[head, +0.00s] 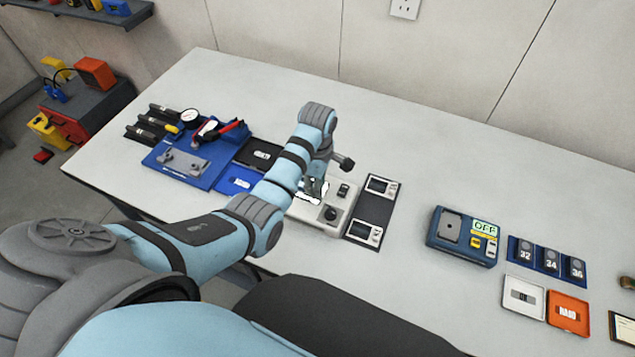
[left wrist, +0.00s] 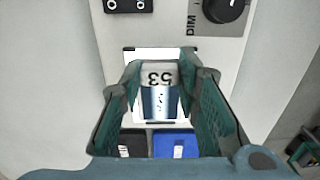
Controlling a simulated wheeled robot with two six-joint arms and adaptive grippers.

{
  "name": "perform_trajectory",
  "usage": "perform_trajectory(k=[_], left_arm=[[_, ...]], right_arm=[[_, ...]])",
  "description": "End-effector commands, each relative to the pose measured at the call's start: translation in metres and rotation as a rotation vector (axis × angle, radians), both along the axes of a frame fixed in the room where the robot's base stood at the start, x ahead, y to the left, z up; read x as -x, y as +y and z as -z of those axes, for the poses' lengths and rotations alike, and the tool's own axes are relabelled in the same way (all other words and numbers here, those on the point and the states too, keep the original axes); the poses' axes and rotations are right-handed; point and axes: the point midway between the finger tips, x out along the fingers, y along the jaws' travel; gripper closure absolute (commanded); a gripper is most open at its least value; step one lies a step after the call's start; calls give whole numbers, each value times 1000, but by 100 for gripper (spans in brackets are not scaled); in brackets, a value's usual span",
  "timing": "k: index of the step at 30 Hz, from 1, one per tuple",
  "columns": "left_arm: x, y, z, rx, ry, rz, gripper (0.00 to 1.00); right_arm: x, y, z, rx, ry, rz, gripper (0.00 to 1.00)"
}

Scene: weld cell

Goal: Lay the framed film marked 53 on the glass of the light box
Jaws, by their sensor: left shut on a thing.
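The light box (head: 332,215) is a pale unit on the table with a dark knob. It also shows in the left wrist view (left wrist: 222,48), with its dial marked DIM. Its bright white glass (head: 306,197) is partly hidden by my left arm. My left gripper (left wrist: 160,82) is shut on the framed film marked 53 (left wrist: 160,76), whose number appears upside down in the left wrist view. The film is over the glass, with bright white showing around it. I cannot tell whether it touches the glass. My right gripper is in neither view.
A dark mat with two meters (head: 381,187) lies right of the light box. A black tray (head: 262,154) and a blue tray (head: 236,180) lie to its left, near a blue fixture (head: 180,171). A blue box reading OFF (head: 462,240) stands farther right. The table's back is clear.

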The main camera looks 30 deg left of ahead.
Motion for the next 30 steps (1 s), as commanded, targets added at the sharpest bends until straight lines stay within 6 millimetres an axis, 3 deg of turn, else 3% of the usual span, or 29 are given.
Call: perform_trajectory(k=[11, 12, 16, 25, 30], left_arm=[[0, 0, 2, 0, 0, 0, 90], [0, 0, 2, 0, 0, 0, 68], [0, 0, 2, 0, 0, 0, 47], [0, 0, 1, 0, 0, 0, 47], [-1, 0, -13, 0, -2, 0, 47]], right_arm=[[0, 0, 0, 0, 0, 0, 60], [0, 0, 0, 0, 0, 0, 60], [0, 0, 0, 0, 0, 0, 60], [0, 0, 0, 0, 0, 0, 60], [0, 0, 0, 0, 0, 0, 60]])
